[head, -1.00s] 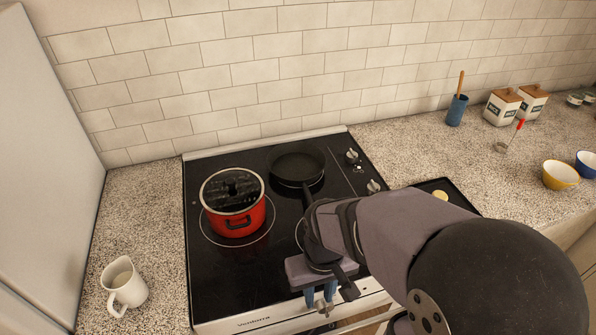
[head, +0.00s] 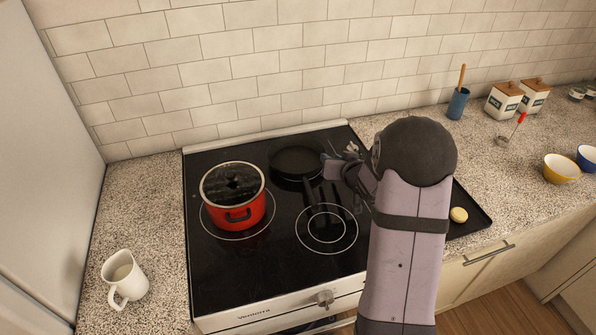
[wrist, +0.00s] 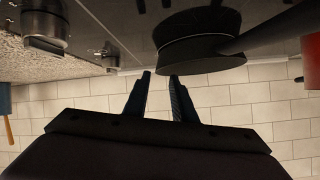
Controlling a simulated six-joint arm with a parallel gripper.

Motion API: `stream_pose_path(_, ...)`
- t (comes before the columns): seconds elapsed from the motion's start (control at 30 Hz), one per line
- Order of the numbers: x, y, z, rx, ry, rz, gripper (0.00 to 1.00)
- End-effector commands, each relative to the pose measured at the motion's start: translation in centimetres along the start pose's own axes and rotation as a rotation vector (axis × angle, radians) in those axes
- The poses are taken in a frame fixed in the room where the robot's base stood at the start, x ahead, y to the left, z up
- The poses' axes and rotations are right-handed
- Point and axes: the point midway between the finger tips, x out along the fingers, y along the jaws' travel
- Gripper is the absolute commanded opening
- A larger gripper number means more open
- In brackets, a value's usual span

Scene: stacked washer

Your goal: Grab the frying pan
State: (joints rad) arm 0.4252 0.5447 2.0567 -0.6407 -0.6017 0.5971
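The black frying pan (head: 297,160) sits on the back right burner of the cooktop, with its dark handle (head: 308,192) pointing toward the front. My gripper (head: 334,168) is just right of the pan in the head view; its fingertips are hard to make out there. In the wrist view, my gripper (wrist: 160,75) has its two fingers apart with nothing between them. The pan (wrist: 198,45) shows just beyond the fingertips, and its handle (wrist: 270,30) runs to the upper right, outside the fingers.
A red pot (head: 234,205) with a dark lid stands left of the pan. A tiled wall (head: 300,75) rises behind. A white mug (head: 124,279) stands at left; a dark tray (head: 470,222) lies right of the arm. The front right burner is empty.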

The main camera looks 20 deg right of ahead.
Motion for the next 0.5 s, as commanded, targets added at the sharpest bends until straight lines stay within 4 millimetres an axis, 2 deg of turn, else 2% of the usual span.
stream_pose_path(0.03,0.8,0.5,0.3,0.013,0.027,-0.022,0.24)
stream_pose_path(0.13,1.4,0.7,-0.1,0.03,0.068,-0.061,0.24)
stream_pose_path(0.5,2.2,0.6,-0.7,0.043,0.098,-0.092,0.24)
